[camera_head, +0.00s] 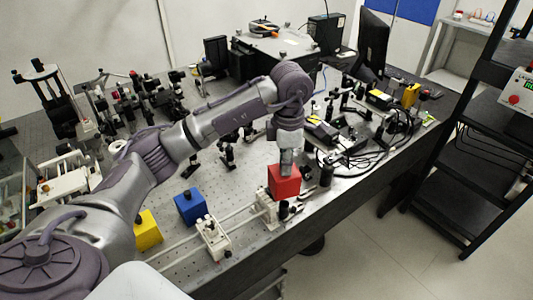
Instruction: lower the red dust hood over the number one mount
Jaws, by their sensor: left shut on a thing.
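The red dust hood (284,182) is a red box near the bench's front edge. My left gripper (287,164) comes down from above and is shut on its top. A small white mount (266,209) stands just below and left of the hood on a rail; its upper part is partly hidden by the hood. I cannot tell whether hood and mount touch. A second white mount (213,240) stands farther left along the rails. No mount number is readable. My right gripper is out of view.
A blue hood (190,208) and a yellow hood (148,231) stand on the perforated bench (228,187) to the left. Dark posts and cables crowd the right of the red hood. A black shelf rack (470,160) stands beyond the bench at right.

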